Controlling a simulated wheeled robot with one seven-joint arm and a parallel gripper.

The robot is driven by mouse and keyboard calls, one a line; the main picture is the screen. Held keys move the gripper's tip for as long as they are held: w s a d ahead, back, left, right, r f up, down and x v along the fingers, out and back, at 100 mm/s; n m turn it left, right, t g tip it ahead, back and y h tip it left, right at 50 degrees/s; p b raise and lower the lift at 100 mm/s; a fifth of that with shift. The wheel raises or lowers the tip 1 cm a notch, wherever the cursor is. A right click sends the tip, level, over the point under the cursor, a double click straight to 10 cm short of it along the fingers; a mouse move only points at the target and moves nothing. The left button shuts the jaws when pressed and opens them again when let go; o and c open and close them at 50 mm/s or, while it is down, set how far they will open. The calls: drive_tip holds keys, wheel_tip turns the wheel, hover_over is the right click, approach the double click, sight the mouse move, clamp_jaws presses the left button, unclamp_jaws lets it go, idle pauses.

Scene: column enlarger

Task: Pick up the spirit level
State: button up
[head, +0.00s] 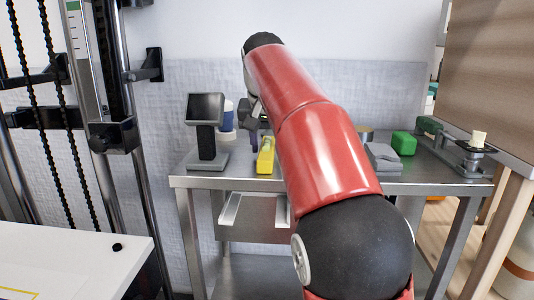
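A yellow block-like object (265,162), which looks like the spirit level, stands on the steel table (225,180) near its front edge, end-on to the view. My red arm reaches over the table from the lower right. My gripper (257,122) is above and just behind the yellow object, partly covered by my own arm. The gripper appears apart from the yellow object. Its fingers are small and dark here, and I cannot tell whether they are open or shut.
A dark-screened device on a stand (206,125) is left of the yellow object, with a white and blue bottle (228,118) behind. A grey device (382,157), a green box (404,143) and a metal lever tool (470,150) stand to the right. A white table (70,255) is at lower left.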

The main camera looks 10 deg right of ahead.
drive_tip(key=c, duration=0.7)
clamp_jaws()
drive_tip(key=shift+r, duration=0.15)
